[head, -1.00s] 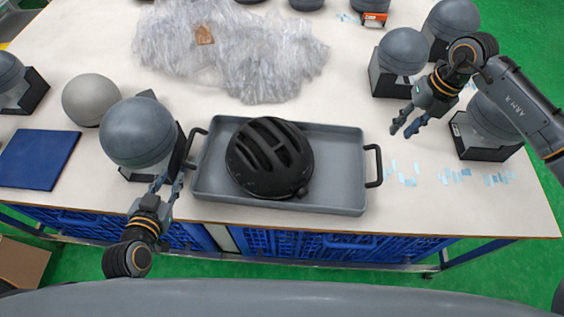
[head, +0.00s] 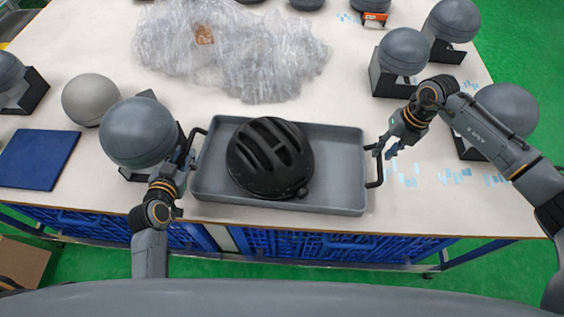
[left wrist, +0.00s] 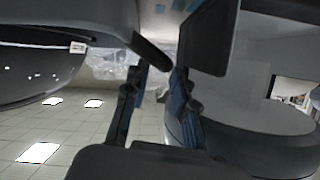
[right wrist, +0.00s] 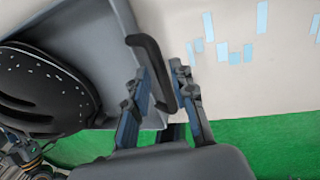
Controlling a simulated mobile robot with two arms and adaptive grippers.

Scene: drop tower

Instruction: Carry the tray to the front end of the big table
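The grey tray (head: 340,165) lies on the white table near its front edge, with a black helmet (head: 268,160) in its left half. Its black right handle (head: 379,172) also shows in the right wrist view (right wrist: 150,62), between the fingers of my right gripper (right wrist: 163,85). Those fingers are apart, one on each side of the handle. My left gripper (head: 183,160) is at the tray's left handle (head: 192,138). In the left wrist view its fingers (left wrist: 158,85) are apart, with the dark handle bar (left wrist: 150,54) near their tips.
A grey ball on a stand (head: 137,132) is close beside my left gripper. Crumpled clear plastic (head: 235,50) lies behind the tray. More balls on stands (head: 403,52) are at the right. A dark blue panel (head: 38,160) lies at the left.

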